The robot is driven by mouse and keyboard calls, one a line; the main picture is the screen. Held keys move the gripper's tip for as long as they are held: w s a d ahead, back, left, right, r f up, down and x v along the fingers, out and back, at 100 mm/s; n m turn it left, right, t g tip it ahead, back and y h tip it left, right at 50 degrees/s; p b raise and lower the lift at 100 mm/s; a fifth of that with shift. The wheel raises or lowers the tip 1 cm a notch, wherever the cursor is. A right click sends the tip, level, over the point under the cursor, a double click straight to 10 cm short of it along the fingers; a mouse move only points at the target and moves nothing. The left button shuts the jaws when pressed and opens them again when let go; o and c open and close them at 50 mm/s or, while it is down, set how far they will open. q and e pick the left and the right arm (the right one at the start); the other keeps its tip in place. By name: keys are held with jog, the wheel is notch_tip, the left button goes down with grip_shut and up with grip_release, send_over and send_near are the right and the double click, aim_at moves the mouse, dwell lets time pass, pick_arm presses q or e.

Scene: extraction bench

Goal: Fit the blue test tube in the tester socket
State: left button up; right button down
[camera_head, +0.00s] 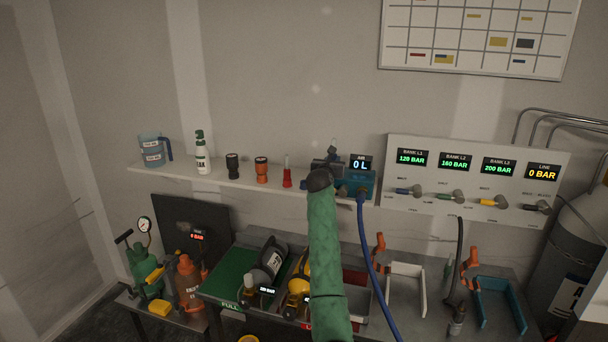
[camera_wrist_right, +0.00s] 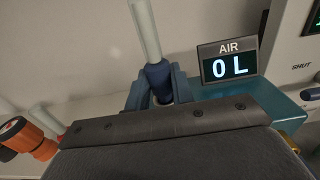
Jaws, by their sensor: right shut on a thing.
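The blue test tube (camera_wrist_right: 157,76) shows in the right wrist view as a pale clear tube with a dark blue lower part. It stands slightly tilted between two blue-grey uprights. My right gripper (camera_head: 328,160) is at the shelf, at the end of the green-sleeved arm, and is shut on the tube; its dark body fills the bottom of the wrist view. The teal tester (camera_head: 366,181) with the AIR display (camera_wrist_right: 229,65), reading 0 L, is just right of it. The tube's lower end and the socket are largely hidden, so I cannot tell if it is seated. My left gripper is not in view.
The shelf (camera_head: 217,179) holds a jug (camera_head: 152,152), a white bottle (camera_head: 202,155), black and orange fittings and a red tube (camera_head: 287,179). A gauge panel (camera_head: 475,180) stands at right. A blue hose (camera_head: 368,240) hangs from the tester. The bench below is crowded.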

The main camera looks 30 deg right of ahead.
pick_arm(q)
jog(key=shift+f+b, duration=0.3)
pick_arm(e)
jog(key=shift+f, duration=0.55)
jog(key=c, duration=1.1)
grip_release()
jog(key=shift+d+f, duration=0.15)
jog(key=shift+s+a+f+b, duration=0.3)
jog(key=shift+a+b, duration=0.15)
jog(key=shift+b, duration=0.1)
jog(key=v, duration=0.2)
jog(key=b+v, duration=0.2)
jog(key=v, duration=0.1)
jog(key=shift+s+a+r, duration=0.15)
jog(key=shift+s+r, duration=0.2)
jog(key=shift+s+a+r+b, duration=0.15)
jog(key=shift+s+a+b, duration=0.15)
jog(key=shift+a+b, duration=0.15)
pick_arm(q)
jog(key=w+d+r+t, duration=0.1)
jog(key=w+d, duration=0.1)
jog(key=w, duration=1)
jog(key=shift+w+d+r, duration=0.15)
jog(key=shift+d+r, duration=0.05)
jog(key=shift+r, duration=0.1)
